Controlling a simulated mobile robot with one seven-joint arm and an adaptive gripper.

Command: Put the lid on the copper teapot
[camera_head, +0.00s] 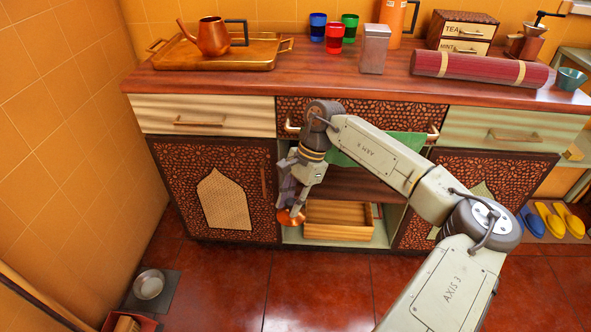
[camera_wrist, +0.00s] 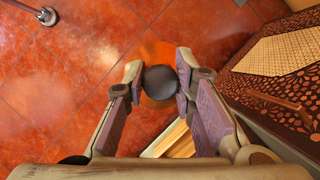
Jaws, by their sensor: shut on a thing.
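The copper teapot (camera_head: 212,38), with a dark handle on its right, stands upright on a brass tray (camera_head: 172,63) at the left end of the counter. Whether its top is open cannot be made out. My gripper (camera_head: 291,208) is low in front of the cabinet and points down. It is shut on the dark round knob of the copper lid (camera_head: 291,217). In the wrist view the knob sits between the fingertips of my gripper (camera_wrist: 161,83), and the copper disc of the lid (camera_wrist: 155,53) shows beyond it.
The wooden counter (camera_head: 330,75) is bare between tray and tin (camera_head: 375,48). Coloured glasses (camera_head: 334,38) stand behind. A wooden crate (camera_head: 335,219) sits in the open lower shelf beside my gripper. A red roll (camera_head: 480,68) lies right. The left wall is close.

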